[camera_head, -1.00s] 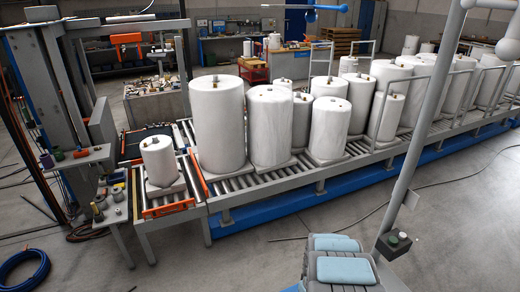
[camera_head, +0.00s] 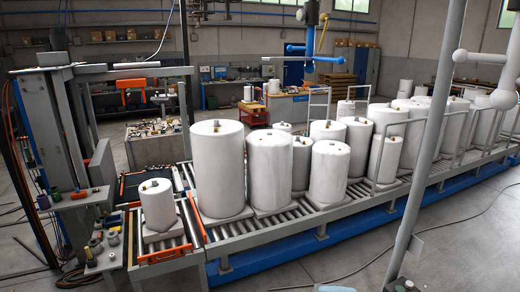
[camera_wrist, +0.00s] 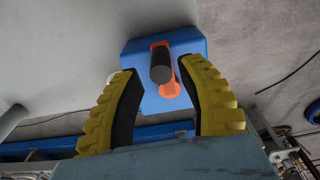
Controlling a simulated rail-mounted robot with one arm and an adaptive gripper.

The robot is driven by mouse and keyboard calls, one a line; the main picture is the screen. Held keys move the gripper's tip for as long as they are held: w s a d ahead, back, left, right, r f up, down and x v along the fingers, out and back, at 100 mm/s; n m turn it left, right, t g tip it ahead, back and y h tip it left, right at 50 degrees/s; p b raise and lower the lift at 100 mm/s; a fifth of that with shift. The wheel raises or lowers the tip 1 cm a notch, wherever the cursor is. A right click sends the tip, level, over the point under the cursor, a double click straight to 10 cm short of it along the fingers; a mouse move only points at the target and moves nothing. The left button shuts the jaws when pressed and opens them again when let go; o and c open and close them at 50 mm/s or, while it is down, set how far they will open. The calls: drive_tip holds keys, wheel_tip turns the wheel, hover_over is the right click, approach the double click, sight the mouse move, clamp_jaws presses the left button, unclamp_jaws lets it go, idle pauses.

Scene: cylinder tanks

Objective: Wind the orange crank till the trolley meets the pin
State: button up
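In the wrist view the orange crank (camera_wrist: 170,88) sits on a blue plate (camera_wrist: 192,45). Its dark grey round handle (camera_wrist: 160,66) points toward the camera. My gripper (camera_wrist: 160,65) has two yellow fingers with black inner pads, spread apart on either side of the handle. A gap shows between the handle and each finger; I cannot tell how deep the handle lies between them. I cannot make out the crank, my gripper, the trolley or the pin with certainty in the head view.
White cylinder tanks (camera_head: 218,165) stand on a long roller conveyor (camera_head: 270,222). A smaller tank (camera_head: 157,205) stands on the short section at left. A grey post (camera_head: 432,150) crosses the right side. Open floor (camera_head: 430,255) lies in front.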

drive_tip(key=shift+r, duration=0.15)
drive_tip(key=shift+r+p, duration=1.35)
drive_tip(key=shift+r, duration=1.05)
